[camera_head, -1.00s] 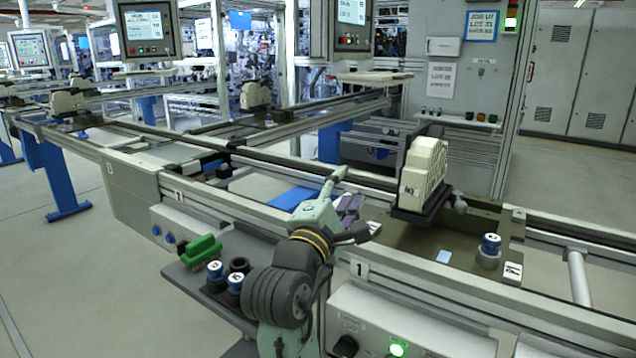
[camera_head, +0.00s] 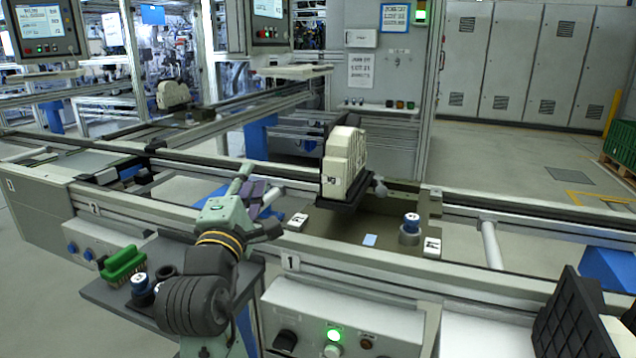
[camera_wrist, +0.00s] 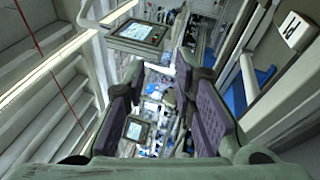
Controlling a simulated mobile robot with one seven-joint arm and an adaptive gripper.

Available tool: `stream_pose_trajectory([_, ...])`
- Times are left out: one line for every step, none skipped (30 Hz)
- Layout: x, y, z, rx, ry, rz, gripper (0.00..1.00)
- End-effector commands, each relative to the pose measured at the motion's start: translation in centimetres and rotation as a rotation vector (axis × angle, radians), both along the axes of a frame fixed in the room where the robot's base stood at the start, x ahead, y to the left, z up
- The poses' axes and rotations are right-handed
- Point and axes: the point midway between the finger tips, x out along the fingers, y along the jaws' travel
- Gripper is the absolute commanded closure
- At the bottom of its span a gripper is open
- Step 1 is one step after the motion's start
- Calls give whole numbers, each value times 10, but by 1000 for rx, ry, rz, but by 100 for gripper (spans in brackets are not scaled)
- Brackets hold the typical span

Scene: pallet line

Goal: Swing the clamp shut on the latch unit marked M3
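My gripper (camera_head: 254,190) is at the front of the conveyor line, left of the pallet with the cream block. Its purple-padded fingers are spread with nothing between them in the wrist view (camera_wrist: 163,100). The cream block (camera_head: 343,160) stands on a black plate on the pallet (camera_head: 335,230), with a grey rounded knob (camera_head: 379,187) at its right side. White tags sit at the pallet's left (camera_head: 297,221) and right (camera_head: 432,245) front corners. I cannot read M3 on any of them, nor tell which part is the latch unit or its clamp.
A blue-capped post (camera_head: 411,224) stands at the pallet's right. A side shelf (camera_head: 185,258) holds a green brush (camera_head: 123,264) and a blue-capped piece (camera_head: 139,284). The front rail (camera_head: 350,262) runs between my base and the pallet. A black crate (camera_head: 574,318) is at the lower right.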

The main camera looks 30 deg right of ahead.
Motion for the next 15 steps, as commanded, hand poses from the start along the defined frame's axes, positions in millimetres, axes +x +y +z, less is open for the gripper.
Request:
stream_pose_trajectory([-10, -25, -6, 43, -5, -31, 81])
stream_pose_trajectory([-16, -40, -11, 76, -12, -49, 83])
stream_pose_trajectory([-26, -60, -18, 127, -21, -72, 85])
stream_pose_trajectory([-34, -75, -23, 164, -32, -90, 87])
stream_pose_trajectory([-42, -89, -28, 199, -42, -108, 89])
stream_pose_trajectory([-53, -105, -35, 246, -57, -128, 92])
stream_pose_trajectory([-61, -116, -39, 276, -68, -143, 94])
stream_pose_trajectory([-67, -126, -43, 304, -78, -155, 96])
stream_pose_trajectory([-75, -136, -47, 334, -90, -170, 99])
stream_pose_trajectory([-80, -142, -49, 353, -99, -178, 100])
stream_pose_trajectory([-83, -146, -51, 367, -105, -184, 100])
stream_pose_trajectory([-86, -151, -53, 380, -111, -189, 100])
stream_pose_trajectory([-86, -153, -54, 386, -112, -191, 100])
stream_pose_trajectory([-85, -156, -54, 389, -113, -193, 100])
stream_pose_trajectory([-83, -159, -53, 390, -113, -194, 100])
